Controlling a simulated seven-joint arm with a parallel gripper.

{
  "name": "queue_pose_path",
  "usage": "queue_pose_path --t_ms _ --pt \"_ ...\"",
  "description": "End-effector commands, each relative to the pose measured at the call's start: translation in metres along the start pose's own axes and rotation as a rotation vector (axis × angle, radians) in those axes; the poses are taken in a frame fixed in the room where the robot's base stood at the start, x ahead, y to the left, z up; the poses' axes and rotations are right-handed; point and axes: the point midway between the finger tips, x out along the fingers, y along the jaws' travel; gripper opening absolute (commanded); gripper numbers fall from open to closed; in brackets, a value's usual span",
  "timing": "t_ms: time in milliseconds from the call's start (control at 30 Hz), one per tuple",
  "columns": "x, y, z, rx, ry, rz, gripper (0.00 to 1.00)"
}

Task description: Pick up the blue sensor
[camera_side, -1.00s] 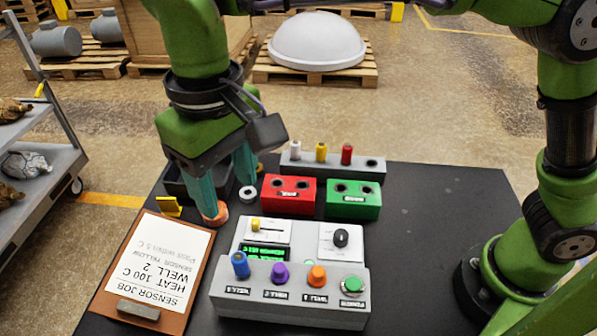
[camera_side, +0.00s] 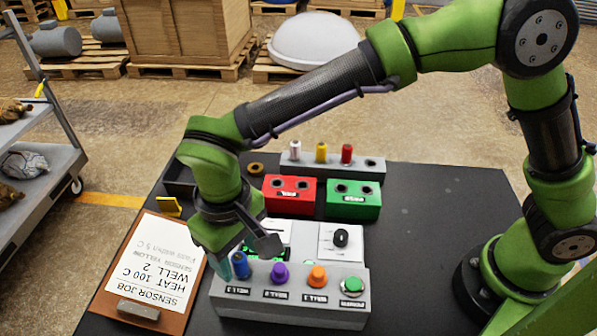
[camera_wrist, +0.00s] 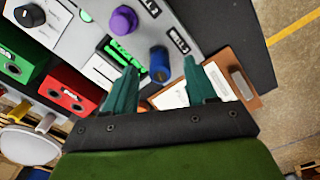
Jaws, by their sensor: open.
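The blue sensor (camera_side: 240,264) is a short upright blue cylinder at the left end of the grey well block (camera_side: 290,312). In the wrist view the blue sensor (camera_wrist: 159,66) shows between my fingertips, with a gap on each side. My gripper (camera_wrist: 161,74) is open and points down over it. In the side view my gripper (camera_side: 231,262) is at the block's left end, one teal finger left of the sensor; the other finger is mostly hidden. I cannot tell the exact height of the fingertips relative to the sensor.
A purple knob (camera_side: 280,274), orange knob (camera_side: 317,275) and green button (camera_side: 352,285) line the block to the right. Behind are red (camera_side: 289,207) and green (camera_side: 352,212) boxes and a rack (camera_side: 310,168) with white, yellow and red cylinders. A clipboard (camera_side: 150,262) lies left.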

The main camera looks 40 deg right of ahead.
Motion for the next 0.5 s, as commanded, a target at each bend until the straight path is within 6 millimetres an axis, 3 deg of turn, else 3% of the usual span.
queue_pose_path --t_ms 133,367,500 --pt "0.0128 0.0002 0.0004 -0.001 0.000 0.000 0.56" --pt "0.0136 0.0001 0.0001 0.000 0.001 0.000 0.56" --pt "0.0133 0.0001 0.0001 -0.001 0.001 -0.001 0.35"
